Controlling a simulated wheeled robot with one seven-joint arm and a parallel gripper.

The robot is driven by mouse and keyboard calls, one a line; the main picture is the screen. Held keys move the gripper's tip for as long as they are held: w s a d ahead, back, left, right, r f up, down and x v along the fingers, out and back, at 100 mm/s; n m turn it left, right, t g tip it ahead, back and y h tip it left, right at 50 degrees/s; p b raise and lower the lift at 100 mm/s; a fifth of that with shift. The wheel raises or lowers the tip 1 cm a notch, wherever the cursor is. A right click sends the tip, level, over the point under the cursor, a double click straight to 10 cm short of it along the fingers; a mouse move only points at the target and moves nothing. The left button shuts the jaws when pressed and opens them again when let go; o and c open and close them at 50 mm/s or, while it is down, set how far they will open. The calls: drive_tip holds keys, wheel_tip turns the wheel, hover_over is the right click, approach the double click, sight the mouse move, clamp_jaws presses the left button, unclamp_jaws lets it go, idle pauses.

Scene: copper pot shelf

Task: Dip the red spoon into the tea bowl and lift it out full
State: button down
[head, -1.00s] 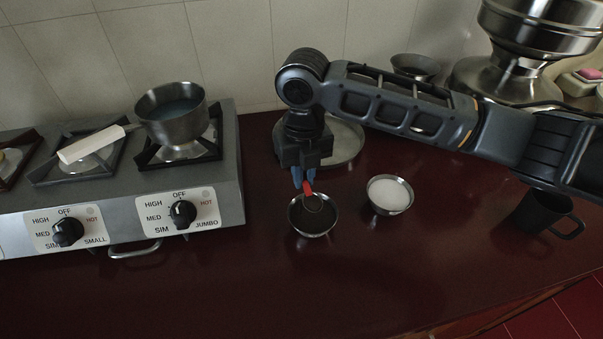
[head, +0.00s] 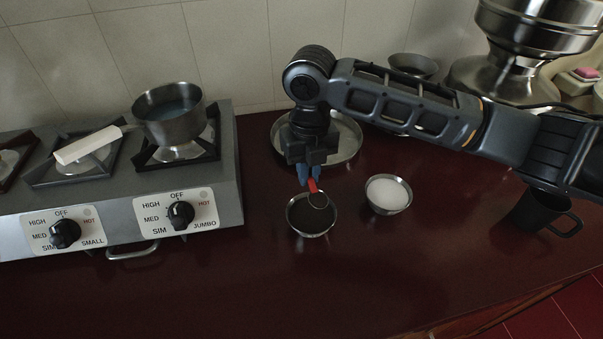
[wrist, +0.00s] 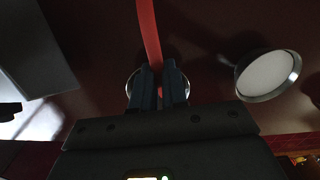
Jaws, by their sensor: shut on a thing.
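The red spoon (head: 313,187) is held by its handle between the blue fingertips of my gripper (head: 309,175), bowl end down. Its handle (wrist: 149,30) runs through the closed fingers (wrist: 159,88) in the wrist view. The tea bowl (head: 312,233) is a small metal bowl of dark contents on the counter, just below the gripper. The spoon's round end overlaps the bowl's far right part in the head view. I cannot tell whether it touches the tea or hangs above it. In the wrist view the fingers mostly hide the tea bowl (wrist: 131,84).
A bowl of white contents (head: 388,194) stands close right of the tea bowl. A round metal tray (head: 346,152) lies behind the gripper. The stove (head: 228,185) with a pot (head: 171,124) is at left, a dark mug (head: 540,212) at right. The front counter is clear.

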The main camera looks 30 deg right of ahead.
drive_tip(key=shift+a, duration=1.45)
drive_tip(key=shift+d, duration=1.45)
drive_tip(key=shift+a, duration=1.45)
drive_tip(key=shift+d, duration=1.5)
drive_tip(key=shift+a, duration=0.2)
drive_tip(key=shift+a, duration=0.55)
